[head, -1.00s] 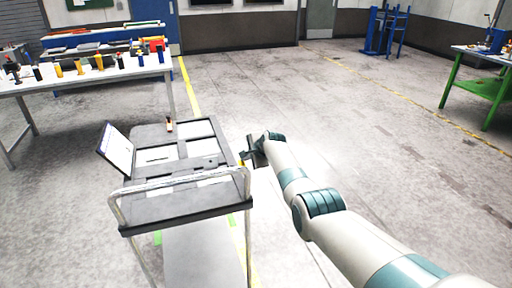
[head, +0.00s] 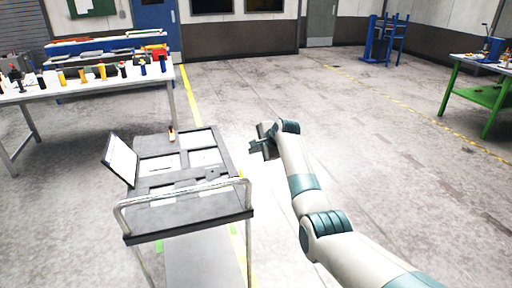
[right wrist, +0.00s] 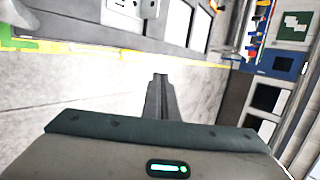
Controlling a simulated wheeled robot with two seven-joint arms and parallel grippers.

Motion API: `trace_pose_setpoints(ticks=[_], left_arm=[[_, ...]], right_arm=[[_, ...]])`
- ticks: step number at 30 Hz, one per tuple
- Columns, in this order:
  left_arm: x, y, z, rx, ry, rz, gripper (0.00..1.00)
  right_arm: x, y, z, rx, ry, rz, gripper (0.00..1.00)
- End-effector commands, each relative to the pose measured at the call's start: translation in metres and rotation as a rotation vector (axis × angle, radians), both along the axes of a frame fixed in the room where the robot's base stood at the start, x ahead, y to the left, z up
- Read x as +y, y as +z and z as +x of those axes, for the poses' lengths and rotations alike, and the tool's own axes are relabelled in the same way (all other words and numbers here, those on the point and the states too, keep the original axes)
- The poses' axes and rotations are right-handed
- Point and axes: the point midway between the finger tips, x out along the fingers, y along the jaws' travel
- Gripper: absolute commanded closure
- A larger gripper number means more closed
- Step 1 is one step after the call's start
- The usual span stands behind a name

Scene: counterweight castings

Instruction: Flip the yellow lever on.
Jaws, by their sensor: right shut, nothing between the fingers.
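A cart (head: 190,222) carries a dark panel with several pale recessed plates. A small upright orange-and-dark piece (head: 171,134) stands at its far edge; it may be the yellow lever, but it is too small to tell. An orange bit also shows at the top of the right wrist view (right wrist: 215,5). My right gripper (head: 257,146) is in the air just right of the cart, apart from it. Its fingers (right wrist: 160,96) are shut and empty in the right wrist view. My left gripper is not in view.
A tilted white board (head: 121,158) rises at the cart's left side, and a metal handle (head: 185,190) crosses its near end. A white table (head: 95,84) with several coloured items stands back left. A green bench (head: 480,95) is far right. The middle floor is clear.

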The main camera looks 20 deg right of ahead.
Motion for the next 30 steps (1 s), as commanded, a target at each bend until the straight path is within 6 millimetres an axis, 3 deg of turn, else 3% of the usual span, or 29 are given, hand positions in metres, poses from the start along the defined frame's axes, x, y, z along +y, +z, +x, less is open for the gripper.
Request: trace_pose_setpoints(ticks=[9,21,26,30], left_arm=[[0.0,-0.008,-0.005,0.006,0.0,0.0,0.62],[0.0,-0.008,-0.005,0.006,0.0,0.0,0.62],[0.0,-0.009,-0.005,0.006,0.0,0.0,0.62],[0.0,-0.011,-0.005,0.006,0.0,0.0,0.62]], right_arm=[[-0.005,0.022,-0.008,0.0,-0.001,-0.001,1.0],[-0.005,0.022,-0.009,0.002,0.0,-0.002,1.0],[-0.006,-0.001,-0.013,0.013,0.013,-0.026,1.0],[-0.007,-0.05,-0.025,0.036,0.04,-0.079,1.0]])
